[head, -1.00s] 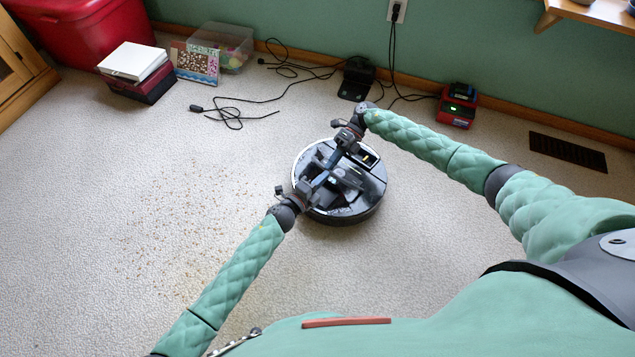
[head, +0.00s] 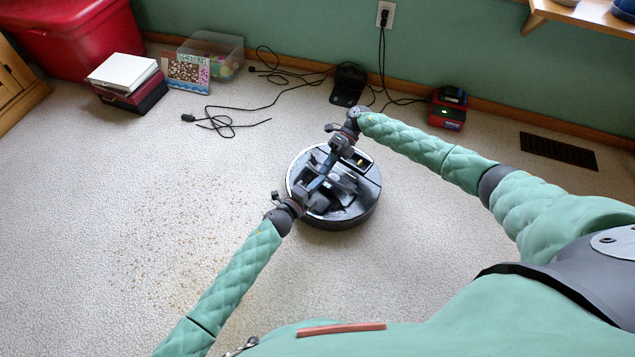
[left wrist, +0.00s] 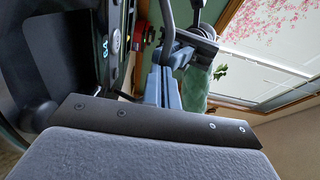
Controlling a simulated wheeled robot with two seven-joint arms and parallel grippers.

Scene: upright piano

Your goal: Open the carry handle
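A round dark robot vacuum (head: 364,203) with a grey rim sits on the carpet in the middle of the head view. Both my grippers are over its top. My left gripper (head: 314,190) reaches in from the lower left, and my right gripper (head: 334,166) from the upper right. Their fingers come close together over the middle. They hide much of the top, and I cannot make out the carry handle or whether either gripper holds it. The left wrist view shows a grey finger (left wrist: 150,155) up close, with the vacuum's dark top (left wrist: 45,60) at left.
A dark charging dock (head: 348,84) and a red device (head: 448,108) stand by the wall, with black cables (head: 225,120) on the carpet. A clear bin (head: 214,58) and stacked boxes (head: 128,82) are at the back left. Crumbs (head: 180,240) lie left of the vacuum.

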